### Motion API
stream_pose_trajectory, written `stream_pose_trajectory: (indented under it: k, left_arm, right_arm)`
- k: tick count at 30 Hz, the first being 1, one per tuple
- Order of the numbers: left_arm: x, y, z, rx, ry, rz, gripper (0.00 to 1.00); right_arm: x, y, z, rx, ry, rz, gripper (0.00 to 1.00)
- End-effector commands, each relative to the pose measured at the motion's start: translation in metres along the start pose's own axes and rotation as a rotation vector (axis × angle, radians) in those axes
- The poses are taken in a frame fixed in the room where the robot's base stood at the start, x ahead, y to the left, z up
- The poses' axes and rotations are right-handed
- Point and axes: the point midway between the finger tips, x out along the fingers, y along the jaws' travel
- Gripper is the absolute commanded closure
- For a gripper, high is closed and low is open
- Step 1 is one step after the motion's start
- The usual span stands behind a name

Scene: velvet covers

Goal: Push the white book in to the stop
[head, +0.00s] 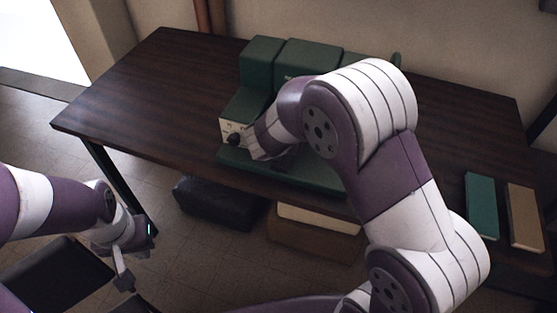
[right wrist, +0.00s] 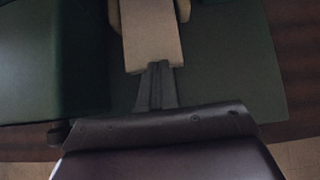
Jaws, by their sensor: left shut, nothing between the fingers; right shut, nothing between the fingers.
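The white book (right wrist: 151,32) shows in the right wrist view as a pale cream block on a dark green base (right wrist: 235,75). Paler pieces flank its far part. My right gripper (right wrist: 157,70) is shut and empty, with its fingertips at the book's near edge; I cannot tell whether they touch it. In the head view the green device (head: 262,65) stands on the table, and my right arm hides the book and most of that gripper. My left gripper (head: 124,281) is shut and empty, low at the left, off the table.
The dark wooden table (head: 150,90) is clear on its left side. A teal book (head: 481,205) and a tan book (head: 525,217) lie at its right. A dark box (head: 213,201) and a brown box (head: 310,238) are below the table.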

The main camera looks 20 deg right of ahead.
Motion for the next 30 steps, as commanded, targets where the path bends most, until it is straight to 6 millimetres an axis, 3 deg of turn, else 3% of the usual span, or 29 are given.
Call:
stream_pose_trajectory:
  k: [7, 11, 18, 21, 30]
  left_arm:
    - [-0.001, 0.000, 0.000, 0.000, 0.000, 0.000, 1.00]
    - [-0.006, 0.000, -0.001, 0.000, 0.000, 0.000, 1.00]
    - [-0.017, 0.000, -0.002, 0.000, 0.000, 0.000, 1.00]
    - [-0.019, 0.000, -0.002, 0.000, 0.000, 0.000, 1.00]
    - [-0.020, 0.000, -0.002, 0.000, 0.000, 0.000, 1.00]
  right_arm:
    - [-0.005, 0.000, 0.000, -0.001, -0.001, -0.002, 1.00]
    - [-0.033, 0.000, 0.001, -0.002, -0.002, 0.003, 1.00]
    - [-0.100, 0.001, 0.000, -0.001, -0.005, 0.005, 1.00]
    - [-0.118, 0.000, -0.001, 0.000, -0.005, 0.004, 1.00]
    - [-0.132, -0.001, -0.002, 0.000, -0.005, 0.001, 1.00]
